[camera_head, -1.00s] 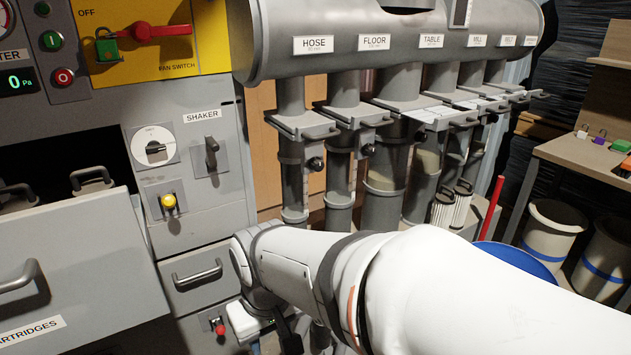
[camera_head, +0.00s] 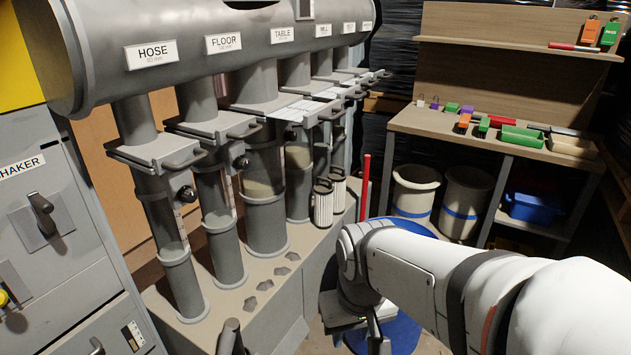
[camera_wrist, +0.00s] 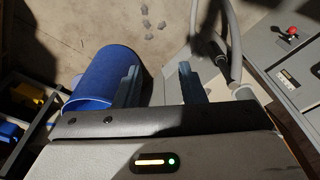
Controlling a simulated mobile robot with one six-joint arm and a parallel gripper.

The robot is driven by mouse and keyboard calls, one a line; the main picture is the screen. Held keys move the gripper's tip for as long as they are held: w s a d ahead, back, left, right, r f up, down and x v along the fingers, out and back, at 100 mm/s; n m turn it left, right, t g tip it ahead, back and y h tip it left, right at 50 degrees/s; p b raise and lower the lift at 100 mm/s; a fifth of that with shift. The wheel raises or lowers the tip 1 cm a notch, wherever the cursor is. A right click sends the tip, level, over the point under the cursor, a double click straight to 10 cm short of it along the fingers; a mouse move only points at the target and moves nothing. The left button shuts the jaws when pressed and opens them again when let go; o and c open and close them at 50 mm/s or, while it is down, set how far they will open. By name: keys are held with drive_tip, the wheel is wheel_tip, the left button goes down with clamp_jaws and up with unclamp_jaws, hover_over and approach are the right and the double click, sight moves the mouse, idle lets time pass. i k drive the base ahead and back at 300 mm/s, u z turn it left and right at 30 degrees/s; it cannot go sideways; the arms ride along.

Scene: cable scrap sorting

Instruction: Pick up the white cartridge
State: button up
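Two white pleated cartridges stand upright side by side in the head view, a nearer one (camera_head: 323,203) and one just behind it (camera_head: 338,187). They are at the right end of the ledge under the pipes. I cannot tell which one the task means. My gripper shows in the wrist view (camera_wrist: 160,84) with its two fingers apart and nothing between them. It points down toward the floor, beside a blue drum (camera_wrist: 103,75). In the head view my arm hides most of the gripper, below and right of the cartridges. No cartridge shows in the wrist view.
A row of grey pipes with slide gates (camera_head: 160,152) stands left of the cartridges. A red rod (camera_head: 363,187) rises just right of them. The blue drum (camera_head: 405,335) is under my arm. Two pale bins (camera_head: 414,190) and a workbench (camera_head: 440,122) stand behind.

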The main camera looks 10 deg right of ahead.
sight(323, 191)
drive_tip(key=u, duration=2)
drive_tip(key=k, duration=0.75)
drive_tip(key=z, duration=1.9)
drive_tip(key=i, duration=0.95)
